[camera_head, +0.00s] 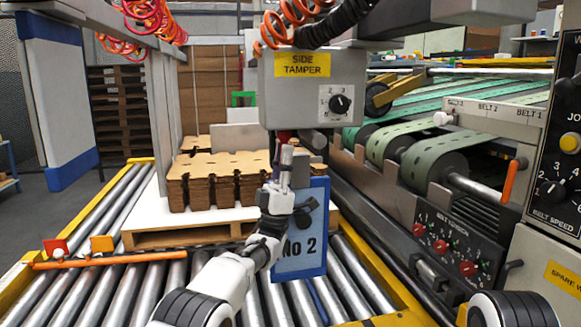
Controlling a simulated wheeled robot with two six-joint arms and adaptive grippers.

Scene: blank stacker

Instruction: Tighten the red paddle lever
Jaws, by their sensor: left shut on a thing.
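The side tamper (315,88) is a grey box with a yellow label and a dial, hanging above the roller conveyor. A small dark red part just under its lower edge, which looks like the red paddle lever (284,136), shows only in part. My left gripper (287,152) points up at it and is shut on it; the fingers hide most of the lever. A blue-framed plate marked No 2 (301,259) hangs behind and right of my left wrist. My right gripper is out of view; only part of my right arm shows at the bottom right.
Stacked brown cardboard blanks (218,182) sit on a white-topped pallet (190,238) behind my left arm. Red (55,247) and orange (101,243) flags stand by an orange bar at left. Green belts and a panel with red knobs (443,247) stand at right.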

